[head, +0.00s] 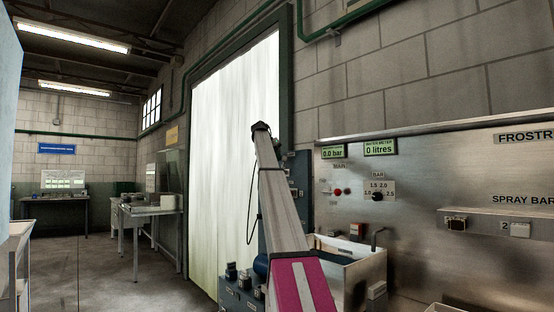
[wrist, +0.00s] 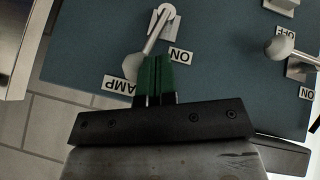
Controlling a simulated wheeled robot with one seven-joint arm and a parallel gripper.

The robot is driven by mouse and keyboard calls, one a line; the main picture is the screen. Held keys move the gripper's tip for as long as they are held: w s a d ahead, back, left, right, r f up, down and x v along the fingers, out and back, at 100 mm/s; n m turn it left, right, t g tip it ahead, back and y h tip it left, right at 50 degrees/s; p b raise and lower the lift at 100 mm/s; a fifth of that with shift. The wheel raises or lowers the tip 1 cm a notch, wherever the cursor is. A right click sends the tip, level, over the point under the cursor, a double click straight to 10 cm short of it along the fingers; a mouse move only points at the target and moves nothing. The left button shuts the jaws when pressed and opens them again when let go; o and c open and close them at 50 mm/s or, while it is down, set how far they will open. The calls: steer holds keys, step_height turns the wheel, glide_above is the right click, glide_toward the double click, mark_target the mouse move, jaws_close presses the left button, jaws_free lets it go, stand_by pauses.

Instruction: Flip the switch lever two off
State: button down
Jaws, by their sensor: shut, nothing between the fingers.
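In the wrist view, my gripper (wrist: 154,60) has its green fingers pressed together, with nothing between them. Just ahead of the fingertips is a switch lever (wrist: 155,38) with a pale rod and rounded knob, on a white mount. Its knob end leans toward the side of its ON label (wrist: 181,56). The fingers overlap the knob's right edge in the picture; I cannot tell whether they touch it. A second lever (wrist: 281,43) at the right leans to its OFF label (wrist: 287,32). No lever numbers are readable. My fingers cannot be made out in the head view.
The levers sit on a blue-grey panel (wrist: 85,40). A label ending in "AMP" (wrist: 121,84) lies left of my fingers. In the head view, a blue-grey box (head: 238,292) stands low by the white curtain (head: 232,150), with a metal sink (head: 362,272) to its right.

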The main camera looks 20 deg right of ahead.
mark_target(284, 159)
steer(key=shift+s+d+t, duration=0.1)
steer(key=shift+s+t, duration=0.15)
steer(key=shift+t, duration=0.15)
steer(key=s+t, duration=0.1)
steer(key=s+d+m+t+y, duration=0.1)
steer(key=s+t, duration=0.1)
steer(key=shift+s+d+f+m, duration=0.15)
steer(key=shift+s+f+m, duration=0.15)
steer(key=shift+s+f, duration=0.1)
steer(key=shift+s+d+f+m+t+y, duration=0.15)
steer(key=shift+s+f+m+t+y, duration=0.2)
steer(key=shift+s+t, duration=0.4)
steer(key=f+t, duration=0.1)
steer(key=t, duration=0.1)
steer(key=s+d+f+m+t, duration=0.1)
steer(key=t, duration=0.1)
steer(key=s+f+m+t+y, duration=0.1)
steer(key=t, duration=0.1)
steer(key=shift+s+d+f, duration=0.15)
steer(key=shift+s+f, duration=0.1)
steer(key=shift+f, duration=0.25)
